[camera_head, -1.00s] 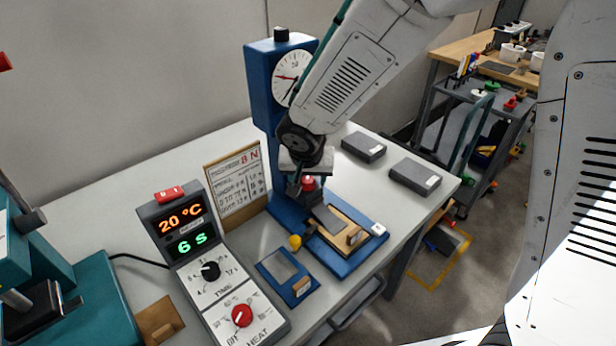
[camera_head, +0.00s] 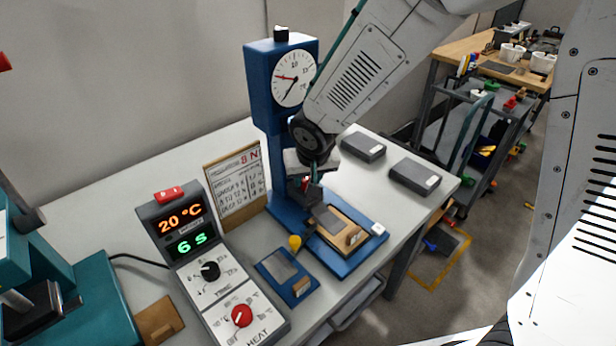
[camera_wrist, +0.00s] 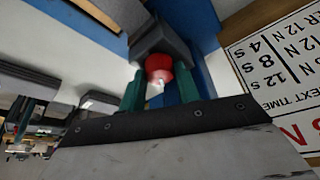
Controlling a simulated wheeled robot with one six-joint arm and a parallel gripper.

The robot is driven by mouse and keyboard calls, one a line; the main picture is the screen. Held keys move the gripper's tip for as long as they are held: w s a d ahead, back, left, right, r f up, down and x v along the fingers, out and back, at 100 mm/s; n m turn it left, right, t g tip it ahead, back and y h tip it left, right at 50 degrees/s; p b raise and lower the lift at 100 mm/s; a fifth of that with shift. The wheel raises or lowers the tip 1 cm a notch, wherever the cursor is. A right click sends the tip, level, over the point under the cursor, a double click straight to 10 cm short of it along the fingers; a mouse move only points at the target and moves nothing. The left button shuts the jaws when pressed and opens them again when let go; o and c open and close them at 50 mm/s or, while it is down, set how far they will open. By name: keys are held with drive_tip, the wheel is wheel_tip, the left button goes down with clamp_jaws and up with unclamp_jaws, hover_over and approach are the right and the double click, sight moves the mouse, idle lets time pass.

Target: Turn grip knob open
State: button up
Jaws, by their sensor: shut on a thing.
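The grip knob (camera_wrist: 158,68) is red and sits on a dark grey block of the blue test stand (camera_head: 262,95). In the wrist view it lies between the two green fingers of my gripper (camera_wrist: 157,88), which is shut on it. In the head view my gripper (camera_head: 306,186) is at the front of the stand's column, and only a sliver of red shows there. Below the gripper, a tan block with a grey strip (camera_head: 345,226) lies on the stand's blue base (camera_head: 352,262). The dial (camera_head: 294,78) on top has a red and a black hand.
A control box (camera_head: 225,270) with lit displays stands at the left. A notice board (camera_head: 236,184) stands behind it, close to the stand. A blue frame (camera_head: 287,278) and a yellow knob (camera_head: 295,243) are in front. Two dark grey boxes (camera_head: 363,147) (camera_head: 415,176) lie at the right.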

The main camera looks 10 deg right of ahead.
drive_tip(key=n+y, duration=0.1)
drive_tip(key=n, duration=0.2)
drive_tip(key=shift+d+n, duration=0.15)
drive_tip(key=shift+n, duration=0.25)
drive_tip(key=n+g+y, duration=0.1)
drive_tip(key=n, duration=0.2)
drive_tip(key=shift+w+d+n+y, duration=0.1)
drive_tip(key=shift+w+n+y, duration=0.05)
drive_tip(key=shift+n+y, duration=0.2)
drive_tip(key=n+g+y, duration=0.1)
drive_tip(key=n, duration=0.2)
drive_tip(key=shift+n, duration=0.25)
drive_tip(key=shift+w+n+g, duration=0.15)
drive_tip(key=shift+n+g, duration=0.65)
drive_tip(key=shift+n, duration=1)
drive_tip(key=o, duration=1)
drive_tip(key=v, duration=0.8)
drive_tip(key=shift+w+d+f, duration=0.1)
drive_tip(key=shift+d, duration=0.05)
